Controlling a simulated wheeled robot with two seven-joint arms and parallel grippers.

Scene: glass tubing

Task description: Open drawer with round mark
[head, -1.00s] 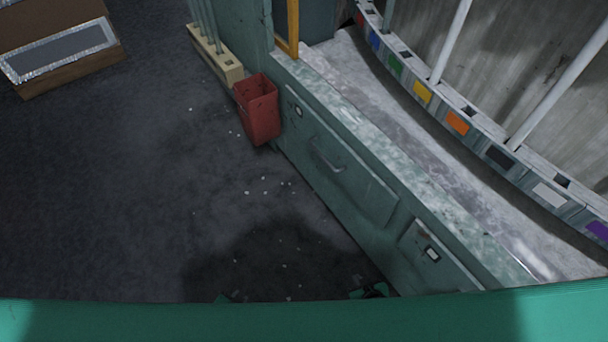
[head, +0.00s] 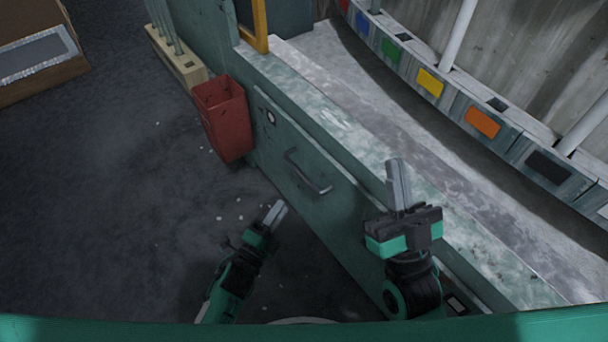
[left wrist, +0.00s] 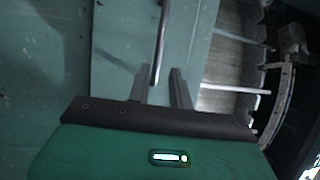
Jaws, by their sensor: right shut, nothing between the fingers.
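The green drawer front (head: 300,200) with a small white round mark (head: 271,117) is in the side of the counter in the head view, and it is shut. Its grey bar handle (head: 308,172) is fixed across the front. My left gripper (head: 279,208) is in front of and below the handle, apart from it. In the left wrist view its two fingers (left wrist: 160,88) stand apart with nothing between them, and the handle (left wrist: 161,45) shows ahead of the gap. My right gripper (head: 396,168) is shut and empty, pointing up over the counter's front edge.
A red bin (head: 225,118) is fixed beside the drawer. A second mark (head: 456,304) shows low on the right, partly behind my right arm. The counter top (head: 335,125) runs to a curved rack of coloured labels (head: 483,123).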

